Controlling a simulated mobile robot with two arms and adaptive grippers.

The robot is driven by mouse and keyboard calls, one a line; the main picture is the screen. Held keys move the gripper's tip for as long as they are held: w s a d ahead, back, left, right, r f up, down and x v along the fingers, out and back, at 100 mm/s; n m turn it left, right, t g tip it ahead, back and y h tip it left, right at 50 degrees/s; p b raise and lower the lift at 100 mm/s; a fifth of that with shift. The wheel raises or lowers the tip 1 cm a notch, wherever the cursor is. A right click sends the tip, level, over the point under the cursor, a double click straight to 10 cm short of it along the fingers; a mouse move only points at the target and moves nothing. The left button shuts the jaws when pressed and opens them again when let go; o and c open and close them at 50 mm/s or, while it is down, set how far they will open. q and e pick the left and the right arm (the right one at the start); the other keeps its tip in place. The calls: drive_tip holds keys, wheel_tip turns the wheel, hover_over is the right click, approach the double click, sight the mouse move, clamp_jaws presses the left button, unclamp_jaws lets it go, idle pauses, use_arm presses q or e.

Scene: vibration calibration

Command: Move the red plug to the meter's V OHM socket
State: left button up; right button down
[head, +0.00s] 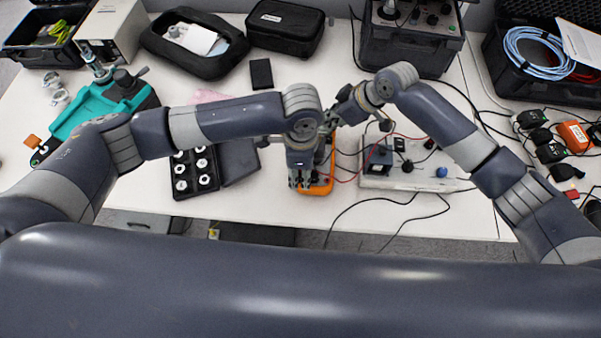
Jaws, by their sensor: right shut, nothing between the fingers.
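The orange meter (325,186) lies near the table's front edge, mostly covered by my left gripper and arm. My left gripper (302,183) points down over the meter's lower part. Whether its fingers hold anything is too small to tell. My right gripper (328,124) is shut and empty, just above the meter's far end, close to my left wrist. A thin red lead (345,181) runs from the meter's right side towards the grey box. I cannot make out the red plug or the V OHM socket.
A grey box (408,182) with a blue knob stands right of the meter, with black cables around it. A black tray (181,193) of white nuts lies to the left. A teal device (88,106), black cases (285,28) and an open cable case stand farther out.

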use_arm(q)
drive_tip(key=shift+c, duration=0.6)
clamp_jaws()
use_arm(e)
drive_tip(key=shift+f, duration=0.8)
use_arm(q)
drive_tip(key=shift+r, duration=0.85)
use_arm(e)
drive_tip(key=shift+s+f, duration=0.1)
idle(0.5)
use_arm(q)
drive_tip(key=shift+r, duration=1.65)
use_arm(e)
wheel_tip(320, 180, up, 9)
